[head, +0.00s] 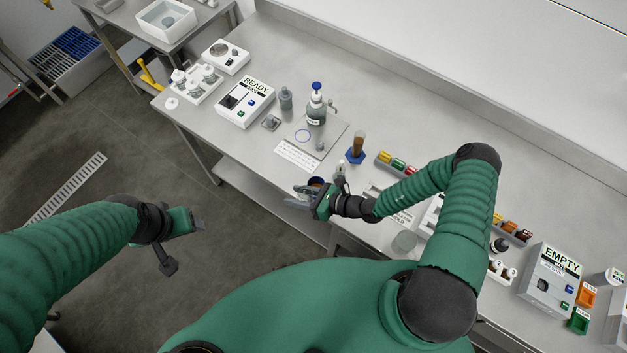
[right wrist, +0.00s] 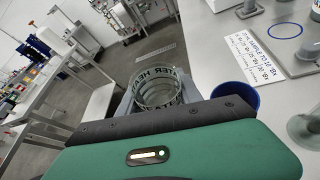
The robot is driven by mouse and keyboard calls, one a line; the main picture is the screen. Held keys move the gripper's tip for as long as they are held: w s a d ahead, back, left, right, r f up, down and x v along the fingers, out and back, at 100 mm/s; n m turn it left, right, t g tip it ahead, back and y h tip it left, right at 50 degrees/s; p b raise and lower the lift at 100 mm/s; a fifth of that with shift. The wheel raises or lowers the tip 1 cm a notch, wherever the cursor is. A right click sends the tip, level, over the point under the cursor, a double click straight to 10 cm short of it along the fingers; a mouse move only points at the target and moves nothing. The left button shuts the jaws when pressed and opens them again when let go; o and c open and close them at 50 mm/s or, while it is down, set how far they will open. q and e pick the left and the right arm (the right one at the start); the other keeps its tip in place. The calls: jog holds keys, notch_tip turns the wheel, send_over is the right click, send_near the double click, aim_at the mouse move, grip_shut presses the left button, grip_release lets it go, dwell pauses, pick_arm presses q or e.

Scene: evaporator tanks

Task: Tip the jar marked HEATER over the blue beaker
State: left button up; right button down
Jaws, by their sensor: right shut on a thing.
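The clear glass jar marked HEATER (right wrist: 158,92) shows in the right wrist view, with dark lettering around its wall. My right gripper (head: 306,196) is shut on it at the table's front edge. In the head view the jar is mostly hidden by the gripper. The blue beaker (head: 316,182) stands on the table just beyond the right gripper. In the right wrist view the beaker (right wrist: 236,96) is right of the jar and apart from it. I cannot tell how far the jar is tilted. My left gripper (head: 186,224) hangs over the floor; its jaw opening is unclear.
A printed sheet (head: 297,156) and a plate with a blue ring (head: 318,140) lie behind the beaker. A brown cylinder on a blue base (head: 356,148) stands to its right. The READY box (head: 245,101) is further left, the EMPTY box (head: 550,278) far right.

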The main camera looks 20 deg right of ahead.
jog(key=shift+s+a+r+n+t+h+p, duration=0.25)
jog(key=shift+r+n+p, duration=0.25)
jog(key=shift+p, duration=1)
jog(key=shift+s+a+r+n+t+h+p, duration=0.25)
jog(key=shift+r+p, duration=0.3)
jog(key=shift+p, duration=0.95)
jog(key=shift+w, duration=0.1)
